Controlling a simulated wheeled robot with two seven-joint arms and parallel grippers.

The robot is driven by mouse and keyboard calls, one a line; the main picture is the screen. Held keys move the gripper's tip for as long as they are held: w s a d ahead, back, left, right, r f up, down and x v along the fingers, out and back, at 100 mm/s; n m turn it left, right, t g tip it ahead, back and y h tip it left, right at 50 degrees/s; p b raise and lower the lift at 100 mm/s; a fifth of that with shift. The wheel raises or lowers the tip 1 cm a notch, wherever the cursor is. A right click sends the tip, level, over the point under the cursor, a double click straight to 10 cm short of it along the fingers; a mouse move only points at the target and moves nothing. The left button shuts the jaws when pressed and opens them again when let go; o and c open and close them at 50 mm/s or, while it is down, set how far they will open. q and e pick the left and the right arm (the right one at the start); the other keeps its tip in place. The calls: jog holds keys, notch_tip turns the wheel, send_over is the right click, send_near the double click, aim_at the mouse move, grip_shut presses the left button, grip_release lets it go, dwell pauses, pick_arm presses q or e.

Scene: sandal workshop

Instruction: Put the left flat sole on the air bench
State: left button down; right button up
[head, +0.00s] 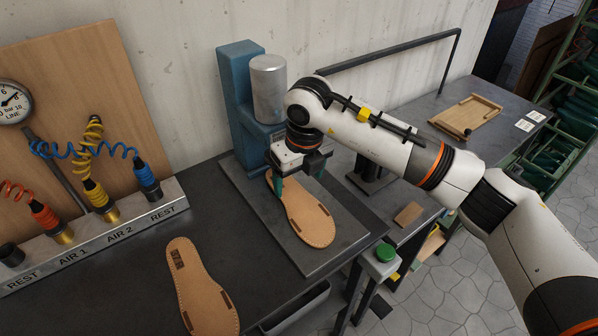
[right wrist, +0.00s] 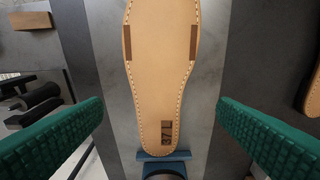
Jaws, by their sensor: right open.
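Two flat tan soles with stitched edges are in the head view. One sole (head: 304,215) lies on the grey base plate (head: 330,258) of a blue press, its heel end partly hidden by my right gripper (head: 298,180). In the right wrist view this sole (right wrist: 160,70) runs between the green fingers of my right gripper (right wrist: 160,108), which is open with a gap on both sides. The other sole (head: 203,290) lies on the dark air bench (head: 130,265). My left gripper is out of view.
A blue press (head: 238,100) with a metal cylinder stands behind the gripper. A rail (head: 105,236) marked REST, AIR 1 and AIR 2 holds several coiled-hose tools. A green button (head: 385,252) is at the right. A wooden tray (head: 467,116) lies on the far table.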

aim_at(296, 200)
notch_tip(296, 200, down, 4)
jog(key=shift+w+a+r+b, duration=0.15)
jog(key=shift+b, duration=0.7)
jog(key=shift+w+a+f+b, duration=0.1)
jog(key=shift+w+f+b, duration=0.05)
jog(key=shift+f+b, duration=0.8)
jog(key=shift+w+f+b, duration=0.1)
jog(key=shift+f+b, duration=0.35)
jog(key=shift+f, duration=0.05)
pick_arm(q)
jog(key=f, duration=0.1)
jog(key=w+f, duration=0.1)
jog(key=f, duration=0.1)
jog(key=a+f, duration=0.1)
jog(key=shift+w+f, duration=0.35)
pick_arm(e)
jog(key=shift+r, duration=0.1)
jog(key=c, duration=0.9)
jog(key=shift+s+d+r+p, duration=0.25)
jog(key=shift+s+r+p, duration=0.15)
jog(key=shift+r, duration=0.15)
jog(key=shift+s+d+r+p, duration=0.2)
jog(key=shift+s+r+p, duration=0.15)
jog(key=shift+r, duration=0.15)
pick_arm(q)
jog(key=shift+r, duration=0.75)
pick_arm(e)
jog(key=shift+s, duration=0.1)
